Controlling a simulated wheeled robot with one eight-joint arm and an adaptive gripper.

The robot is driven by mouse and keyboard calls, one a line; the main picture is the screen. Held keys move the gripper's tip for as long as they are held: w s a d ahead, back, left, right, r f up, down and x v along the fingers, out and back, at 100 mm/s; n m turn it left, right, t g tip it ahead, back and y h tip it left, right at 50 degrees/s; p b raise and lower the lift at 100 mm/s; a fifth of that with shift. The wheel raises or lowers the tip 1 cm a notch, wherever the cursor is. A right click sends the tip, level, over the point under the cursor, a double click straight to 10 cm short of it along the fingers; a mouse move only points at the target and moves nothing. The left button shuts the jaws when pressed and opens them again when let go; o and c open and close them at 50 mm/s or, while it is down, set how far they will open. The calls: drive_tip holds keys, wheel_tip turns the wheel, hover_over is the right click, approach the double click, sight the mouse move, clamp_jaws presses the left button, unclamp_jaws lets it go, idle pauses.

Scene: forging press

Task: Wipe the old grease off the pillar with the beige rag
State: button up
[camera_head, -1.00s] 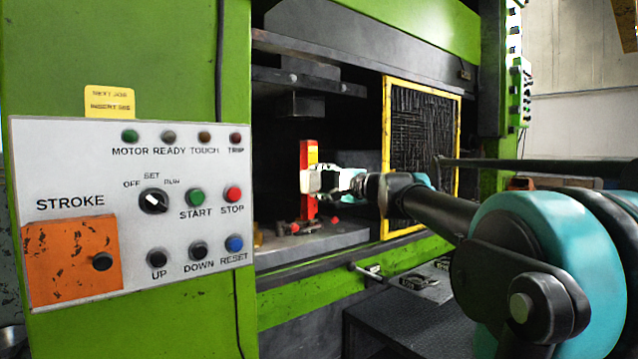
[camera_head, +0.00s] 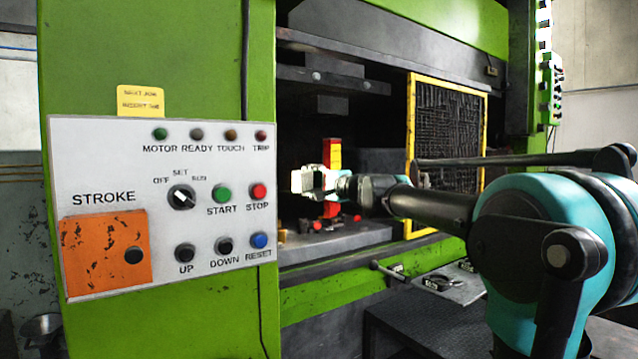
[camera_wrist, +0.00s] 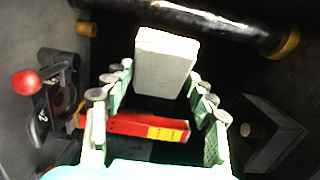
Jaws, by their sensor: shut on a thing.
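My gripper (camera_head: 312,181) is inside the press opening, in front of a red upright bar. It is shut on a pale folded pad, which looks like the beige rag (camera_wrist: 166,62). The pad sticks out beyond the fingertips in the wrist view, and shows as a white patch at the gripper's tip in the head view (camera_head: 299,181). A dark, shiny round pillar (camera_wrist: 190,18) with brass-coloured collars crosses the top of the wrist view, just beyond the pad. I cannot tell whether they touch. The pillar is not clear in the head view.
The red bar (camera_head: 332,153) with a yellow label also crosses beneath the fingers in the wrist view (camera_wrist: 130,126). A red knob (camera_wrist: 26,82) is at left there. A yellow-framed mesh guard (camera_head: 411,150) stands right of the opening. The control panel (camera_head: 100,160) is at left.

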drive_tip(key=w+a+f, duration=0.2)
drive_tip(key=w+a, duration=0.3)
drive_tip(key=a, duration=0.5)
drive_tip(key=shift+w+a+f, duration=0.25)
drive_tip(key=shift+w+a, duration=0.1)
drive_tip(key=shift+a, duration=0.05)
drive_tip(key=shift+w+a, duration=0.35)
drive_tip(key=shift+a, duration=0.25)
idle(1.1)
drive_tip(key=shift+r, duration=0.1)
drive_tip(key=shift+r, duration=0.4)
drive_tip(key=shift+f, duration=1.2)
drive_tip(key=shift+a+r, duration=0.1)
drive_tip(key=shift+r, duration=0.05)
